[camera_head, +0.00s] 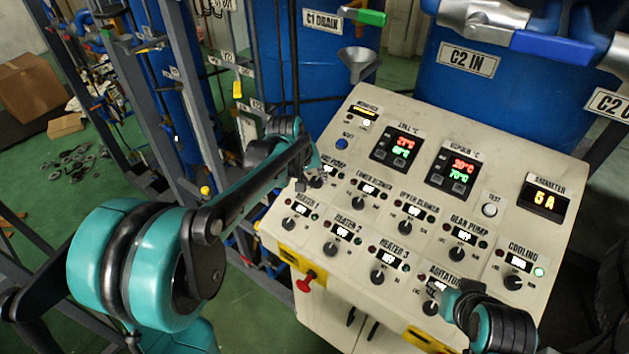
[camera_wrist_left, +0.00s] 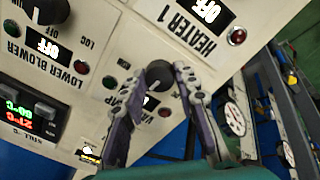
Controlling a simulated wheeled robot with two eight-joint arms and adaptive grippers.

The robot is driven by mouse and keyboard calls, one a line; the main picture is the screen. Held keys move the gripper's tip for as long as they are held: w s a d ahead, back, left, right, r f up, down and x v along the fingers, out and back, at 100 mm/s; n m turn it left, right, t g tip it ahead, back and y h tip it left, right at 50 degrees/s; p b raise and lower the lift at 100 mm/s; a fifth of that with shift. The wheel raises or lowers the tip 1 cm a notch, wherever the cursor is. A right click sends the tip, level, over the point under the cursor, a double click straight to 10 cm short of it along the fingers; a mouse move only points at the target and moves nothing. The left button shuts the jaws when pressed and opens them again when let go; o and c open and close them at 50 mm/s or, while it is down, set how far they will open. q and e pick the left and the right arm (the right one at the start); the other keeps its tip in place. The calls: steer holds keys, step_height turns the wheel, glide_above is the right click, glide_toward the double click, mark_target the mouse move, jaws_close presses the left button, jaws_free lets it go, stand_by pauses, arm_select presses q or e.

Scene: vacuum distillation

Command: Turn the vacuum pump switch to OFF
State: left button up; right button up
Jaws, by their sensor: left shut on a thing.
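The vacuum pump switch is a black round knob (camera_wrist_left: 160,74) on the control panel's upper left, below the label ending in "PUMP". My left gripper (camera_wrist_left: 160,82) has its two fingers on either side of this knob and is shut on it. In the head view the left gripper (camera_head: 318,176) reaches the same spot and covers most of the knob. The pump's small display (camera_wrist_left: 151,103) is partly hidden behind a finger, so I cannot read it. My right gripper is not in view; only part of my right arm shows at lower right.
The sloped panel (camera_head: 375,118) carries several other knobs close by, including Heater 1 (camera_head: 288,224) and Lower Blower (camera_head: 358,203). A red emergency knob (camera_head: 305,284) sticks out at its front. Blue tanks (camera_head: 490,100) and pipe frames stand behind and left.

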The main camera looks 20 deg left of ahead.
arm_select(q)
steer(key=shift+n, duration=0.8)
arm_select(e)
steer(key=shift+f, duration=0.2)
arm_select(q)
steer(key=o, duration=1.1)
steer(key=shift+r, duration=0.1)
steer(key=shift+o, duration=0.2)
steer(key=shift+s+r, duration=0.1)
steer(key=v, duration=1.1)
steer(key=shift+s+r, duration=0.2)
steer(key=shift+r, duration=0.1)
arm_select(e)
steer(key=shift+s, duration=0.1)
